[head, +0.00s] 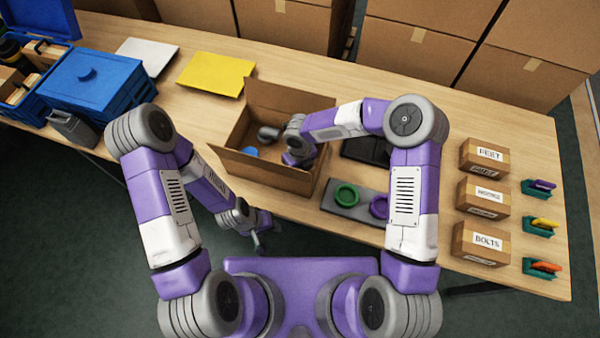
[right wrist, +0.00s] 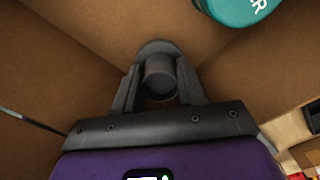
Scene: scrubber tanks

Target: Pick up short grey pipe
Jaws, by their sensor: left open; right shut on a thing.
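The short grey pipe (right wrist: 158,78) shows in the right wrist view as a dark grey round piece between the fingers. My right gripper (right wrist: 158,95) is shut on it, inside the open cardboard box (head: 262,172), with the box's brown walls close around. In the head view my right arm reaches into the box and its wrist hides the fingers, so I cannot tell how high the pipe is held. My left gripper (head: 258,236) is open and empty, low in front of the table edge, apart from the box.
A teal lettered piece (right wrist: 238,8) is near the pipe. A blue piece (head: 250,151) lies in the box. A grey tray (head: 345,211) with green and purple rings stands right of it. Labelled cartons (head: 484,198) stand right, a blue toolbox (head: 95,80) left.

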